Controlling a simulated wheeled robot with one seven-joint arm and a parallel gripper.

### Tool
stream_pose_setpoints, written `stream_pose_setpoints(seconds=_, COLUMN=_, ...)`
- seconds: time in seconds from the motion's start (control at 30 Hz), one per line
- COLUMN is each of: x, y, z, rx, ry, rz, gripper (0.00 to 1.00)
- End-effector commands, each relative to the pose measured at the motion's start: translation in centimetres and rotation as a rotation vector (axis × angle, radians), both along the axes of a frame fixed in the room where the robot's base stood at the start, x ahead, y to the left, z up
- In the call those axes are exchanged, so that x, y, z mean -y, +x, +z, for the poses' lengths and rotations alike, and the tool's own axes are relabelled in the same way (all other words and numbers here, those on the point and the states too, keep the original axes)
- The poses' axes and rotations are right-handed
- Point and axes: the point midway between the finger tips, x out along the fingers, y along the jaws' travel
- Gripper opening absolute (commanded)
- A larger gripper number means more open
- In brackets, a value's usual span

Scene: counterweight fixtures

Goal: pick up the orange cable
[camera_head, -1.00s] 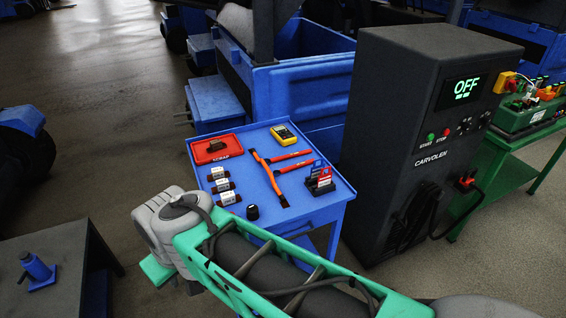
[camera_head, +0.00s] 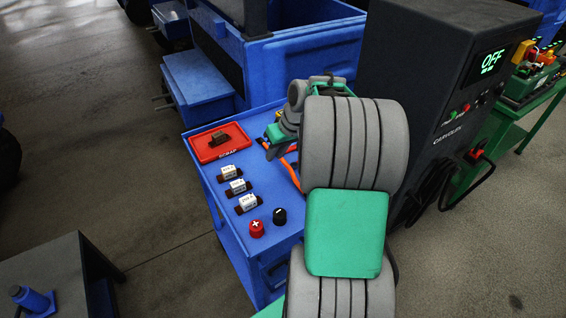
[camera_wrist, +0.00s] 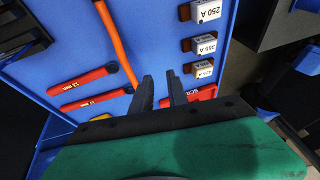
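The orange cable (camera_wrist: 116,42) lies on the blue cart top (camera_wrist: 165,30). In the wrist view it runs from the top edge down toward the left finger, and its lower end is near that finger. In the head view only a short stretch of orange (camera_head: 291,168) shows; my arm hides the rest. My gripper (camera_wrist: 160,78) has its two dark fingers apart, with blue cart top visible between them. The cable is left of both fingers, not between them.
Two red insulated tools (camera_wrist: 83,80) lie left of the cable. Three labelled fuses (camera_wrist: 206,44) stand to its right. A red scrap tray (camera_head: 234,150) holds a brown part. Red (camera_head: 257,229) and black (camera_head: 280,216) knobs stand near the cart's front. A dark cabinet (camera_head: 420,60) stands right.

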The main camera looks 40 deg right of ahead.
Motion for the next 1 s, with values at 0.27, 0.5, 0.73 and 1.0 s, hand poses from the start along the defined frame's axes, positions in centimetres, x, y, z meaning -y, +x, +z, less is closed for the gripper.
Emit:
stream_pose_setpoints(seconds=0.27, x=5.8, y=0.8, z=-4.0, rx=0.042, ry=0.036, rz=-0.019, gripper=0.20)
stream_pose_setpoints(seconds=0.5, x=5.1, y=2.2, z=-7.4, rx=0.040, ry=0.036, rz=-0.019, gripper=0.20)
stream_pose_setpoints(seconds=0.73, x=4.9, y=3.1, z=-9.6, rx=0.043, ry=0.031, rz=-0.018, gripper=0.20)
stream_pose_setpoints(seconds=1.0, x=4.9, y=3.1, z=-9.6, rx=0.043, ry=0.031, rz=-0.019, gripper=0.09)
